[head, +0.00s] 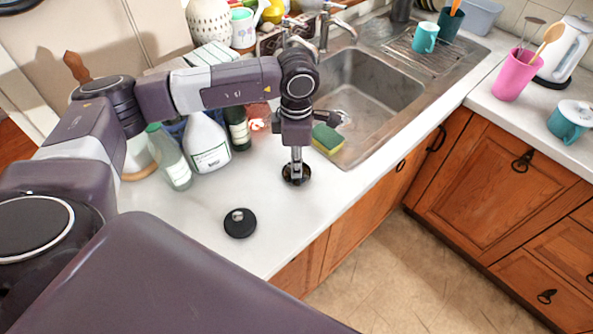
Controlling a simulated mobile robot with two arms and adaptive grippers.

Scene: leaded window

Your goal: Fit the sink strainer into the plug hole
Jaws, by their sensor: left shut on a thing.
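My left gripper (296,169) points straight down over the white worktop, in front of the sink. It is shut on a small round, dark metallic thing, which looks like the sink strainer (296,178). The strainer is at or just above the worktop; I cannot tell if it touches. The steel sink (372,88) lies behind and to the right of the gripper. The plug hole cannot be made out clearly; my left wrist covers part of the basin's near left side. My right gripper is out of view.
A black disc with a metal knob (240,223) lies on the worktop (200,235), front left of the gripper. A yellow-green sponge (327,139) sits by the sink's edge. A white spray bottle (208,145) and other bottles stand left. The tap (325,28) rises behind the sink.

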